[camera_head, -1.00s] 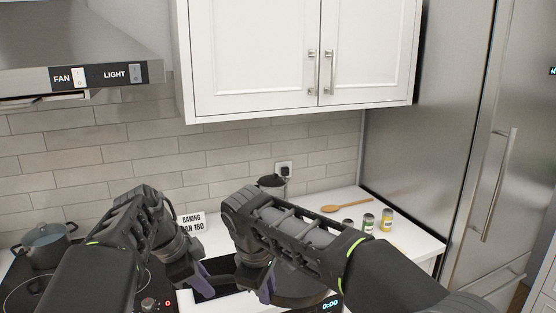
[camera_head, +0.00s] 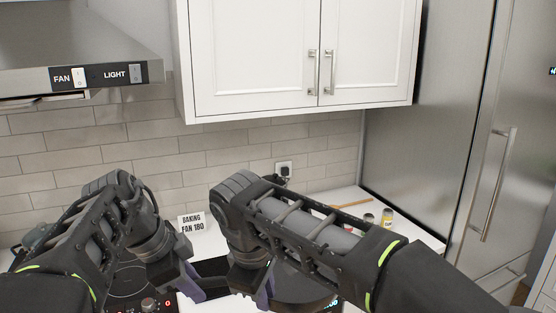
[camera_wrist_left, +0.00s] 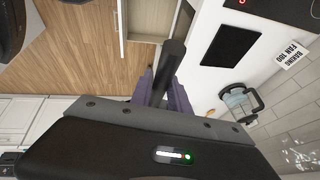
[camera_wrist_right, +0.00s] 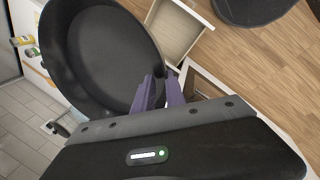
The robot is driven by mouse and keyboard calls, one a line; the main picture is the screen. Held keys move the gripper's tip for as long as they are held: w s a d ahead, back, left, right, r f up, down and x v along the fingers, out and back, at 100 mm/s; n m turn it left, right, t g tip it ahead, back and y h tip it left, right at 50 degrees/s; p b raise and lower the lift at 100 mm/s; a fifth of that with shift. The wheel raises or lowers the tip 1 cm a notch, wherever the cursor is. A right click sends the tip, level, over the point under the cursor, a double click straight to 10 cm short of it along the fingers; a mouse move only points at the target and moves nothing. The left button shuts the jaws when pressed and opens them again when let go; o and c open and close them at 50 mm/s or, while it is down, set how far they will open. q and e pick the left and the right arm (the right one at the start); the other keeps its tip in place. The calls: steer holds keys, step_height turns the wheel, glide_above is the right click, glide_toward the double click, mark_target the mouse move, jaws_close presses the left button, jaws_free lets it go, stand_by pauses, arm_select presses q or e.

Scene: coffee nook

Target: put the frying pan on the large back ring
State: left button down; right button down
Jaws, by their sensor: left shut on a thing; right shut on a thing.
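The black frying pan (camera_wrist_right: 112,62) is held up in front of the counter, seen from above in the right wrist view. In the head view only part of the pan (camera_head: 305,287) shows below my right arm. My left gripper (camera_wrist_left: 163,92) is shut on its black handle (camera_wrist_left: 173,62). My right gripper (camera_wrist_right: 158,92) is shut on the near edge of the pan. The black hob (camera_head: 125,285) is at the lower left of the head view, with a ring outline partly showing. My left arm hides much of it, and I cannot tell which ring is the large back one.
A pot (camera_head: 35,238) stands at the back left, mostly hidden. A "BAKING FAN 180" sign (camera_head: 192,223), a dark flat slab (camera_wrist_left: 231,45) and a glass kettle (camera_wrist_left: 237,98) are on the counter. Jars (camera_head: 387,218) stand at right. An open drawer (camera_wrist_right: 178,28) shows below.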

steer(key=shift+a, duration=0.1)
